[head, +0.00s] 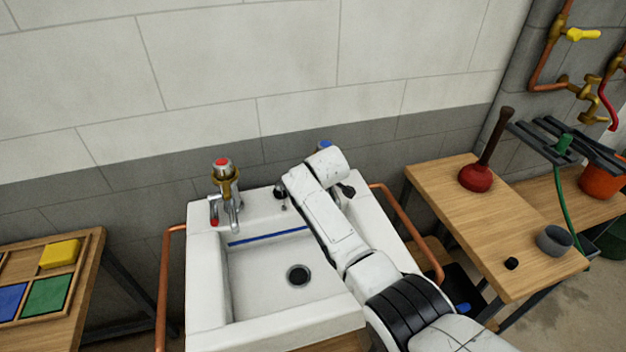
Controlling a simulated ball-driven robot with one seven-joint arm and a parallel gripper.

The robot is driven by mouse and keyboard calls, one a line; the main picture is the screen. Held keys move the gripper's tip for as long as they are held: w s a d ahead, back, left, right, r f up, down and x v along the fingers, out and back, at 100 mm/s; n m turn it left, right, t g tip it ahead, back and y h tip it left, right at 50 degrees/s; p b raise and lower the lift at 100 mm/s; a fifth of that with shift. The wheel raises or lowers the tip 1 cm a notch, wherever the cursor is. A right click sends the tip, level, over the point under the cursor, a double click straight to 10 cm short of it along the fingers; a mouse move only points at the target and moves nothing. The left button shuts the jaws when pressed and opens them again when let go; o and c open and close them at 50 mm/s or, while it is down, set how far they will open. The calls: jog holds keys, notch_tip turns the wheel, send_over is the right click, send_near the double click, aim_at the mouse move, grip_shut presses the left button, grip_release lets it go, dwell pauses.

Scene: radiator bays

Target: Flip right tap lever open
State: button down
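The white sink (206,270) stands against the wall. Its left tap (226,185) has a red cap, a brass collar and a chrome lever with a red tip. Of the right tap, only a blue cap (325,145) clearly shows, just behind the end of my arm. The right tap's body and lever are hidden by my white arm, so the lever's position cannot be told. My arm reaches over the basin's right side to the back ledge. A small dark part (347,190) shows beside its end, possibly my gripper. Its fingers cannot be made out, nor whether they touch the tap.
Copper rails (411,237) flank the sink. At right, a wooden bench (465,232) holds a red plunger (476,177), a grey cup (554,240) and a small black piece (511,263). At left, a wooden tray (84,262) holds coloured blocks. The basin is empty around its drain (298,275).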

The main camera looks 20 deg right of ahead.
dwell(0.4)
jog(key=c, duration=1.1)
grip_release()
jog(key=shift+o, duration=0.6)
jog(key=shift+w+r, duration=0.1)
